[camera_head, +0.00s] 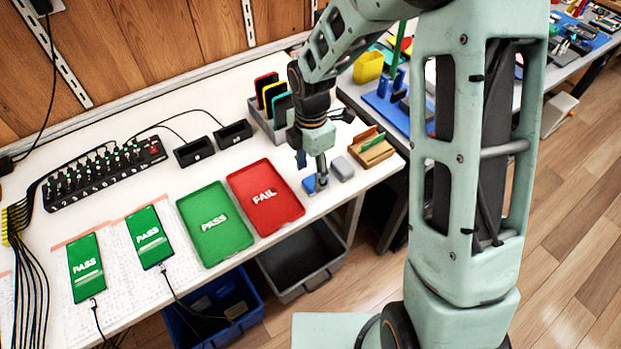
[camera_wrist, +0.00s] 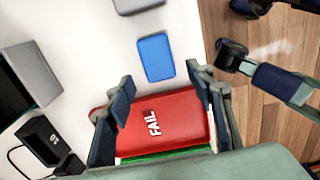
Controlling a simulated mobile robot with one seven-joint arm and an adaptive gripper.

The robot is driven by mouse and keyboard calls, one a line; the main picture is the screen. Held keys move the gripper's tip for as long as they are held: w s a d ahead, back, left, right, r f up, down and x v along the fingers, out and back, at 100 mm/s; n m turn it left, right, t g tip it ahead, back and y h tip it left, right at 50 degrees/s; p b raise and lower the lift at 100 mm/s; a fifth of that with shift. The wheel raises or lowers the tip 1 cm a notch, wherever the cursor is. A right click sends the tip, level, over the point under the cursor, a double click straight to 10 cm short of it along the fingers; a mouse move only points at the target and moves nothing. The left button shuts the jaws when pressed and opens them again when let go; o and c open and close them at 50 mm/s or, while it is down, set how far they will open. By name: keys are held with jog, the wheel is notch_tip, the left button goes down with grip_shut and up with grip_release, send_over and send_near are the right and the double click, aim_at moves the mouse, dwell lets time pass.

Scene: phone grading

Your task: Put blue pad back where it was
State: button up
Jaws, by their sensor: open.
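The blue pad (camera_wrist: 156,57) lies flat on the white table just beyond the red FAIL tray, and nothing shows between it and the table. In the head view a small part of the blue pad (camera_head: 310,186) shows beside my fingers. My gripper (camera_head: 318,180) points down over that spot. In the wrist view my gripper (camera_wrist: 160,80) is open, its fingers apart with nothing held between them. The pad sits ahead of the fingertips there, not gripped.
The red FAIL tray (camera_head: 264,196) and green PASS tray (camera_head: 215,222) lie left of the pad. A grey block (camera_head: 342,168) and a wooden holder (camera_head: 371,150) are to its right. A grey rack (camera_head: 262,122) stands behind. The table's front edge is close.

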aim_at(311, 182)
notch_tip(311, 182, up, 8)
jog(key=shift+p, duration=0.35)
jog(key=shift+f, duration=0.1)
